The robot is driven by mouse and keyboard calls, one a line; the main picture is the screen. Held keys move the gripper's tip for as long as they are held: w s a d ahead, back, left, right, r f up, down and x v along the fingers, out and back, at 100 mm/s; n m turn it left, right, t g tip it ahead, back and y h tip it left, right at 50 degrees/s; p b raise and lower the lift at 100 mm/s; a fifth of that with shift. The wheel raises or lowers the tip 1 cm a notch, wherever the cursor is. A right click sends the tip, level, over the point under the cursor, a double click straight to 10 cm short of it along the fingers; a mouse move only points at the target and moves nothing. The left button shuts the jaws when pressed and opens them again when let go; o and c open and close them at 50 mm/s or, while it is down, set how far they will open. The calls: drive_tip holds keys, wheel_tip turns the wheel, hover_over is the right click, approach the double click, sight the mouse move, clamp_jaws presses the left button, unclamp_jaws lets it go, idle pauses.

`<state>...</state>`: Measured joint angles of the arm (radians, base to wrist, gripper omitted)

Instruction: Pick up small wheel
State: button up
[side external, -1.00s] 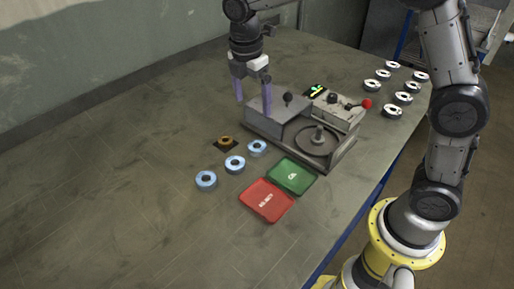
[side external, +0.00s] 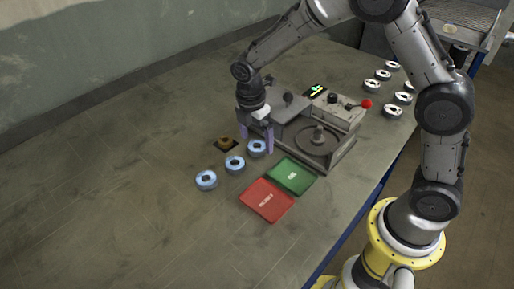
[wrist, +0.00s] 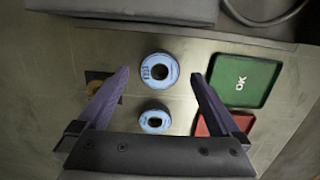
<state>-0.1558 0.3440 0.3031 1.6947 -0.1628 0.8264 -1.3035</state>
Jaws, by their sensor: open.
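Three small blue wheels with dark centre holes lie in a slanting row on the table: one near the machine (side external: 257,148), a middle one (side external: 235,164) and a left one (side external: 206,180). My gripper (side external: 257,141) is open and low at the wheel closest to the machine, with its purple fingers on either side. In the wrist view, that wheel (wrist: 159,70) lies between the open fingertips (wrist: 159,75), with gaps on both sides. A second wheel (wrist: 155,121) shows closer to the gripper body. I cannot tell whether the fingertips reach the table.
A grey machine (side external: 335,120) with a round plate and red-knobbed lever stands right behind the wheels. A green OK tray (side external: 289,188) and a red tray (side external: 267,213) lie in front. A brown ring on a dark square (side external: 226,142) is left. Several white wheels (side external: 392,111) stand back right.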

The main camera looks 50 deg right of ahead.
drive_tip(key=shift+d+f, duration=0.1)
drive_tip(key=shift+f, duration=0.8)
drive_tip(key=c, duration=1.4)
